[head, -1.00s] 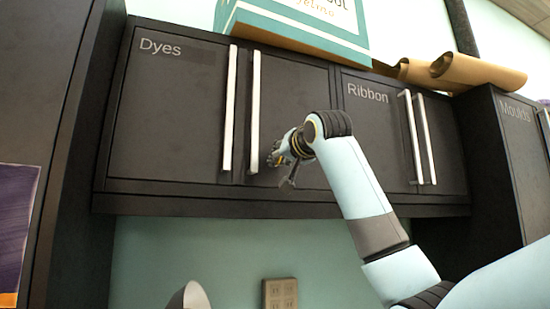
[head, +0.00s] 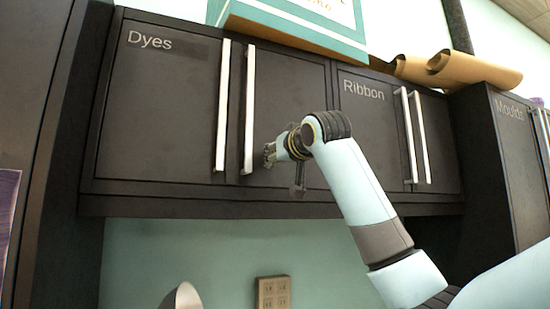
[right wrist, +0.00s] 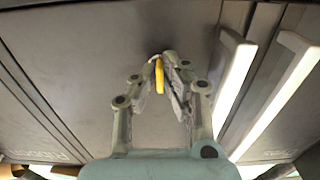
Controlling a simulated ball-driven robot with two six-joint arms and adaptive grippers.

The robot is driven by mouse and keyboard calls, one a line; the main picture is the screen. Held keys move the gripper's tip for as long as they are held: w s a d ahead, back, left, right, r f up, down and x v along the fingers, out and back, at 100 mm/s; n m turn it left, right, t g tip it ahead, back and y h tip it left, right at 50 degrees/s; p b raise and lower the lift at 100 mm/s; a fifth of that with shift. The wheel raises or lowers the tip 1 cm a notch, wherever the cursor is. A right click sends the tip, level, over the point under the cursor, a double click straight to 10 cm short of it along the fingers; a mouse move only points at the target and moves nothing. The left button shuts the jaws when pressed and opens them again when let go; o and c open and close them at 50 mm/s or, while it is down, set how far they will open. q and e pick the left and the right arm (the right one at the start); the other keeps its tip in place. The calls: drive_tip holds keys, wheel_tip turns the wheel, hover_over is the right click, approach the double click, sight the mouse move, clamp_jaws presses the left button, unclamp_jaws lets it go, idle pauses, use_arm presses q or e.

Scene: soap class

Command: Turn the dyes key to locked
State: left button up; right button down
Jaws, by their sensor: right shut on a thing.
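The Dyes cabinet (head: 155,115) is a dark double-door wall cabinet with two long pale handles; both doors look closed. My right gripper (head: 269,155) is at the lower part of its right door, just right of the handles. In the right wrist view, the gripper (right wrist: 162,68) is shut on a small yellow key (right wrist: 160,76) at the door face. The fingertips hide part of the key, and I cannot tell its lock position. The key is hidden in the head view. My left gripper is not in view.
The Dyes right handle (head: 248,115) stands close beside my right gripper. The Ribbon cabinet (head: 370,130) adjoins on the right, behind my right arm. A teal and cream box (head: 295,25) and brown paper rolls (head: 460,72) lie on top. Open wall shows below.

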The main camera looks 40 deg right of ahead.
drive_tip(key=shift+f, duration=0.15)
drive_tip(key=c, duration=1.5)
unclamp_jaws()
drive_tip(key=shift+o, duration=0.2)
drive_tip(key=v, duration=1.2)
drive_tip(key=shift+d, duration=0.1)
